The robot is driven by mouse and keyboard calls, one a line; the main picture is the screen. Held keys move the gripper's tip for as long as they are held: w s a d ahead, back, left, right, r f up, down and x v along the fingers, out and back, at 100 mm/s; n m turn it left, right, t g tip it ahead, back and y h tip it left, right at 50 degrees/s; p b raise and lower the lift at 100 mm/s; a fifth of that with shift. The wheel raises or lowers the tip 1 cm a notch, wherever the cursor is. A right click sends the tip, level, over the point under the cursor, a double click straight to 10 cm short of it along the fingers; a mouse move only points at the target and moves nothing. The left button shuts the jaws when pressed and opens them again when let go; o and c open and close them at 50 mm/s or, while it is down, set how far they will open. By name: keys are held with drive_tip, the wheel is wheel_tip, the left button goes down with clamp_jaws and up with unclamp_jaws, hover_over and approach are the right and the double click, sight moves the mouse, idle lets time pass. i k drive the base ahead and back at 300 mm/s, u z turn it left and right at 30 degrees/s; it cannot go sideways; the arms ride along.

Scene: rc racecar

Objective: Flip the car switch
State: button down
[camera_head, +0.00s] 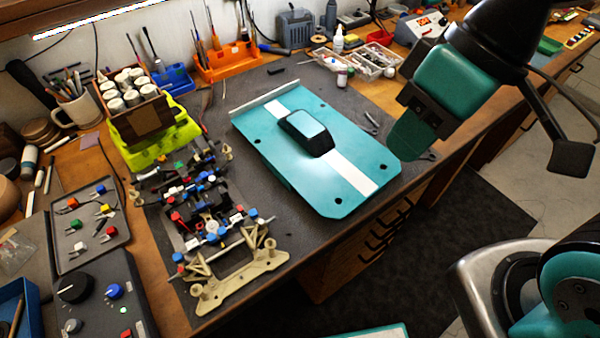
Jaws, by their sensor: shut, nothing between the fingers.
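The RC car chassis (218,207) lies on the dark work mat at centre left, without its body shell. It carries red, blue, black and white parts and a beige bumper piece (240,281) at its near end. The switch is too small to pick out among these parts. The teal body shell (350,142) with a white stripe lies flat on the mat, right of the chassis. My gripper (405,155) is shut and empty, right of the shell and well away from the chassis. It points down and left.
A yellow-green holder with a box of white-topped jars (136,128) stands behind the chassis. A tray of coloured parts (70,248) and a knob-covered control box (100,295) are on the left. Tools and bins line the wall. Some mat (290,75) is clear behind the shell.

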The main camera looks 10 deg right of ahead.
sight(235, 211)
drive_tip(key=z, duration=2.05)
drive_tip(key=k, duration=1.5)
drive_tip(key=u, duration=1.7)
drive_tip(key=i, duration=0.5)
drive_tip(key=u, duration=0.05)
